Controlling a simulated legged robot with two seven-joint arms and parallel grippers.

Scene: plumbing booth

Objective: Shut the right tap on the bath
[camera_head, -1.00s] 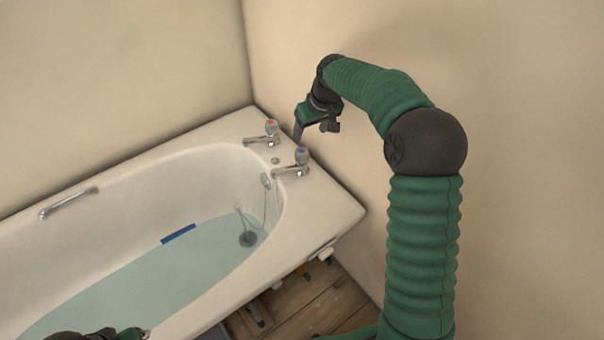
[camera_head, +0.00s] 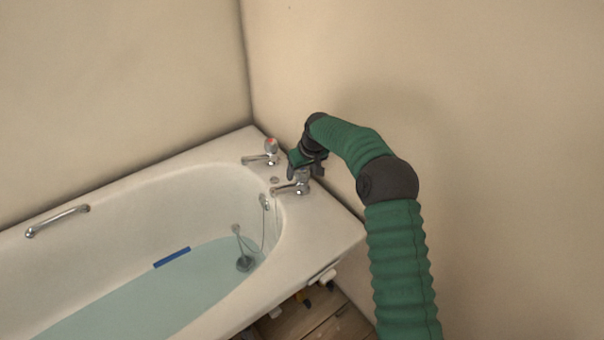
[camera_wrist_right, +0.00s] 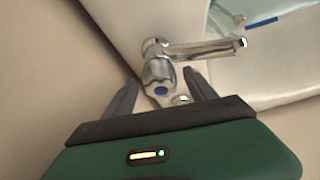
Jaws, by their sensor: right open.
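The right tap (camera_head: 296,188) is chrome and stands on the bath's (camera_head: 322,222) end rim. My right gripper (camera_head: 303,172) is over this tap from above. In the right wrist view its open fingers (camera_wrist_right: 160,80) stand on either side of the handle, with gaps visible. The left tap (camera_head: 268,152), with a red mark, stands farther back on the rim. My left gripper is not in view.
The bath holds water, with a blue strip (camera_head: 172,257) on its side and a plug on a chain (camera_head: 244,263). A grab rail (camera_head: 57,221) is on the far side. Walls stand close behind and right of the taps.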

